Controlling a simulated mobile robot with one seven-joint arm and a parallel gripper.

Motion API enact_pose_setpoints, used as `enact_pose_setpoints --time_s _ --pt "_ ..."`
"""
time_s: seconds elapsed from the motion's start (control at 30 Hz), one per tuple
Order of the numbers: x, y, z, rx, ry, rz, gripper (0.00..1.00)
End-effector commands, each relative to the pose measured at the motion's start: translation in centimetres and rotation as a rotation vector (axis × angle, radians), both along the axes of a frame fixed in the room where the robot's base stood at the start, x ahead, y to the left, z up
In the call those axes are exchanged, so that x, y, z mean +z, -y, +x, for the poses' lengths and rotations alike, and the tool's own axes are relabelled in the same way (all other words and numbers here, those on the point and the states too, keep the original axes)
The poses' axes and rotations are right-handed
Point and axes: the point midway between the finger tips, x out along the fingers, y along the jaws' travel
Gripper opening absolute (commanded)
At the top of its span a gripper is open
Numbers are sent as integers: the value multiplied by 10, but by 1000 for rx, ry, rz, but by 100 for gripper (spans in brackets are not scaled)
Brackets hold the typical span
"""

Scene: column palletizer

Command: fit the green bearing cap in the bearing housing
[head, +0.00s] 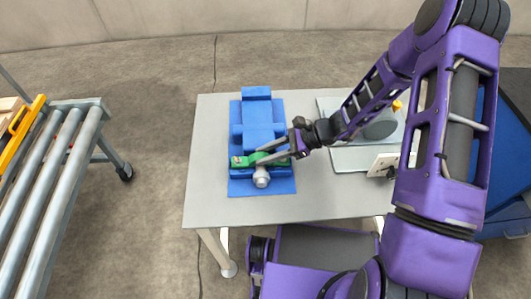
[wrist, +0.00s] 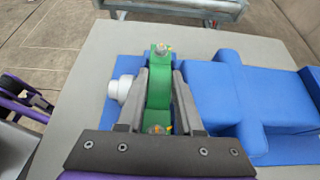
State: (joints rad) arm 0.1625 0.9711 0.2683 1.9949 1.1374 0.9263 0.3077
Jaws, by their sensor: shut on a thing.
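The green bearing cap (wrist: 158,85) is a narrow arched piece with a bolt at each end. My gripper (wrist: 160,78) is shut on it, one finger on each side of its middle. In the head view the cap (head: 260,157) lies across the blue bearing housing (head: 258,110), and my gripper (head: 258,159) reaches it from the right. A grey round stub (head: 261,177) sticks out in front of the cap. The housing also shows to the right of the cap in the wrist view (wrist: 225,85). Whether the cap is fully seated cannot be told.
The housing stands on a grey table (head: 210,150). A pale fixture (head: 355,155) with a grey round part stands at the table's right. A roller conveyor (head: 55,180) is at the far left. The table's left strip is clear.

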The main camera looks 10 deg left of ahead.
Motion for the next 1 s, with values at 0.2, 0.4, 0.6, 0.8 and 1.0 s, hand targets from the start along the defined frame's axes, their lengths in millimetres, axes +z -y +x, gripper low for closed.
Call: enact_pose_setpoints --time_s 0.2,0.4,0.6,0.8,1.0 --pt "1 0 0 0 1 1 58" --pt "0 0 0 0 0 1 70" --pt "0 2 1 -1 1 -2 70" --pt "14 24 7 -3 3 -2 70" --pt "37 66 18 -4 5 -1 70"
